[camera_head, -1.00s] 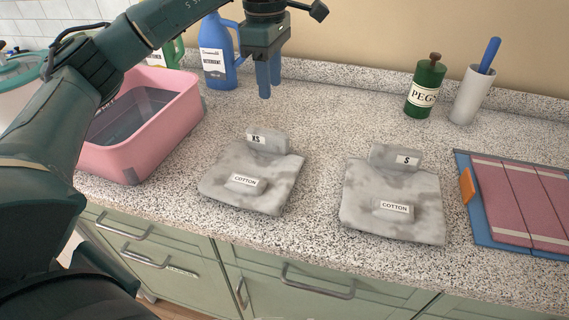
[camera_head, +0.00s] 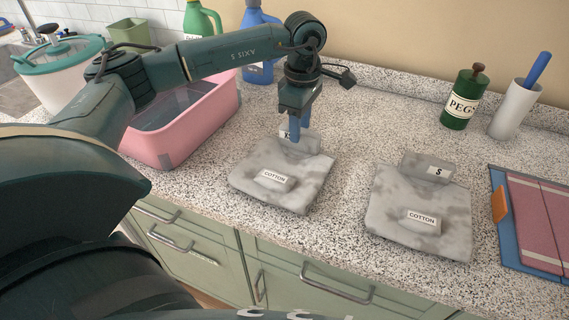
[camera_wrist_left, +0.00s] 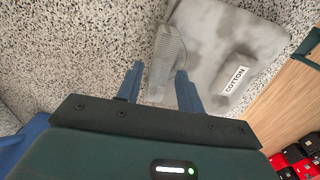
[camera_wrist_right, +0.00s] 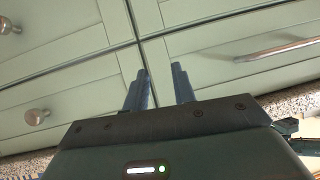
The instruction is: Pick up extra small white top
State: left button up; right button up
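The extra small top is a folded, mottled grey-white garment (camera_head: 250,172) with a COTTON label. It lies on the counter, and its raised collar tag, partly hidden by my gripper, shows only part of its lettering. My left gripper (camera_head: 297,132) is open, fingers pointing down at the collar. In the left wrist view the ribbed collar (camera_wrist_left: 166,58) lies just ahead of the gap between the fingers (camera_wrist_left: 158,78); contact cannot be told. A similar top marked S (camera_head: 385,210) lies to the right. My right gripper (camera_wrist_right: 159,84) is open and empty, facing cabinet fronts.
A pink basin (camera_head: 160,148) stands left of the tops, with a blue detergent bottle (camera_head: 258,72) behind. A green PEGS jar (camera_head: 463,98) and white cup (camera_head: 513,110) stand at the back right. A blue-edged folding board (camera_head: 510,245) lies at the right. Counter between the tops is clear.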

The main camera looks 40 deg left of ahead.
pick_arm(q)
jog(key=shift+f, duration=0.5)
grip_shut()
